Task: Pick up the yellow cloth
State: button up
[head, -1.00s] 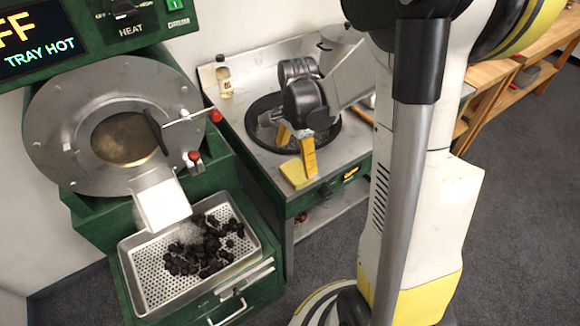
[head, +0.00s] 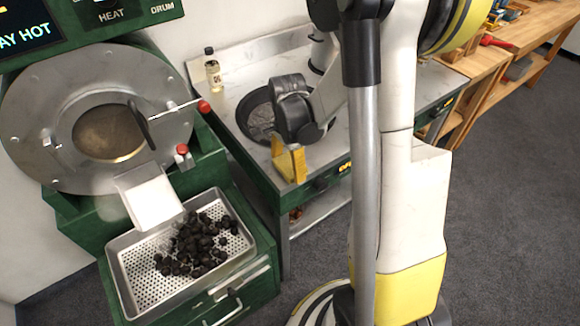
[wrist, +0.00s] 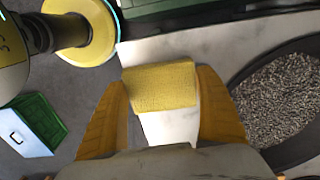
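The yellow cloth (wrist: 163,85) is a small folded block on the pale metal worktop, near its edge in the wrist view. My gripper (wrist: 162,78) is open, with one yellow finger on each side of the cloth. The fingertips are very close to its sides; I cannot tell whether they touch it. In the head view my gripper (head: 287,166) points down at the worktop's front corner. There its fingers mostly hide the cloth.
A round dark pan (head: 252,116) sunk in the worktop (head: 237,82) holds grey grains. A small bottle (head: 212,70) stands at the back left. Left is a green roaster with a round metal front (head: 35,120) and a perforated tray (head: 127,285) of dark chestnuts.

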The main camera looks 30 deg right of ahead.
aim_at(291, 167)
dwell(0.3)
jog(key=shift+r+p, duration=0.3)
jog(key=shift+r, duration=0.3)
jog(key=r+p, duration=0.1)
jog(key=r, duration=0.1)
jog(key=s+r+p, duration=0.1)
jog(key=r, duration=0.1)
jog(key=shift+d, duration=0.2)
jog(key=s+d+r+p, duration=0.3)
jog(key=s+r, duration=0.2)
jog(key=s, duration=0.5)
jog(key=shift+d+r, duration=0.2)
jog(key=shift+r, duration=0.2)
